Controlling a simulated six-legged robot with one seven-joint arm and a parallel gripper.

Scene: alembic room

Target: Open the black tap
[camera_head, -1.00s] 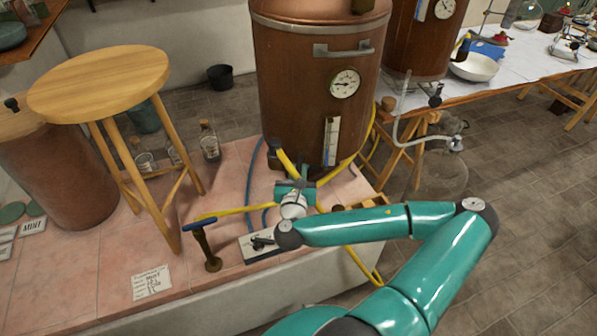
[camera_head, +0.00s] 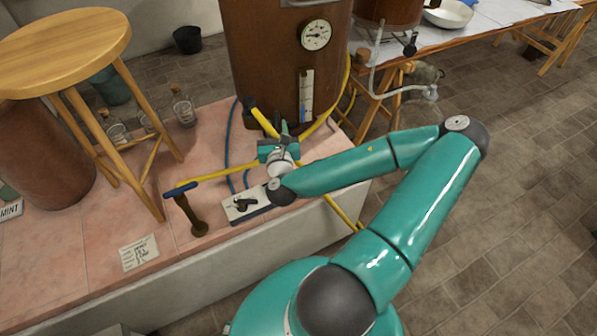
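A black tap-like fitting (camera_head: 249,103) shows at the lower left of the copper boiler (camera_head: 275,60), with a yellow hose end beside it. A second black handle (camera_head: 244,203) sits on a small pale plate on the pink tiled ledge. I cannot tell for certain which of these is the black tap. My gripper (camera_head: 284,129) is in front of the boiler's base, just right of the black fitting and yellow hose. Its fingers are small and partly hidden, so I cannot tell its opening or whether it touches anything.
A brass post with a blue handle (camera_head: 181,188) stands on the ledge (camera_head: 130,215). A wooden stool (camera_head: 65,45) is at left, with glass bottles behind it. Yellow and blue hoses run around my gripper.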

